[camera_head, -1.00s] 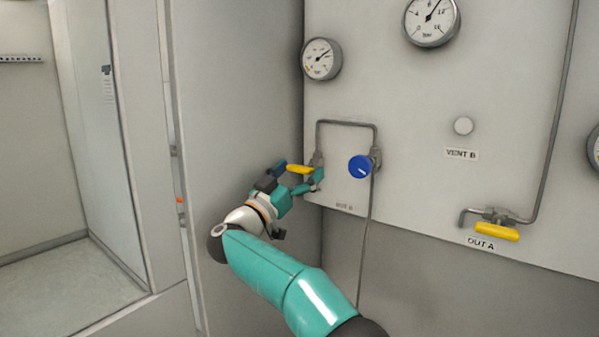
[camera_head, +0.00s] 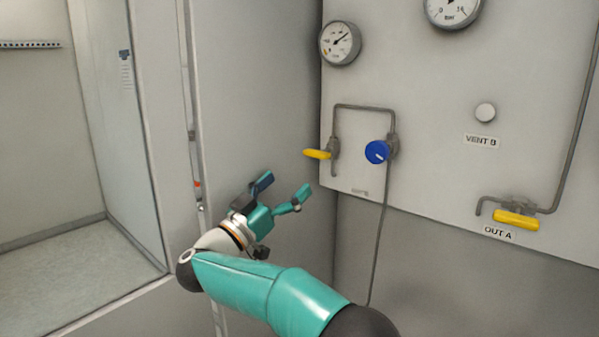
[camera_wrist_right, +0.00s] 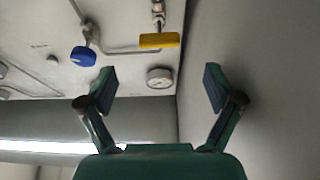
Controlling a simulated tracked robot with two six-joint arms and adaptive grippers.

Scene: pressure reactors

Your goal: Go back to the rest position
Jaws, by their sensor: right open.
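My right gripper (camera_head: 283,190) is open and empty in the head view, below and to the left of a yellow valve handle (camera_head: 317,154) and apart from it. In the right wrist view my right gripper (camera_wrist_right: 160,90) shows its two fingers spread wide with nothing between them. The yellow handle also shows there (camera_wrist_right: 159,41), beyond the fingers, with a blue knob (camera_wrist_right: 83,57) to its left. My left gripper is not in either view.
The wall panel (camera_head: 430,170) carries a blue knob (camera_head: 377,152), pipes, a gauge (camera_head: 340,43), a white button (camera_head: 485,112) above VENT B, and a yellow OUT A handle (camera_head: 516,219). An open cabinet-like bay (camera_head: 60,260) lies to the left.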

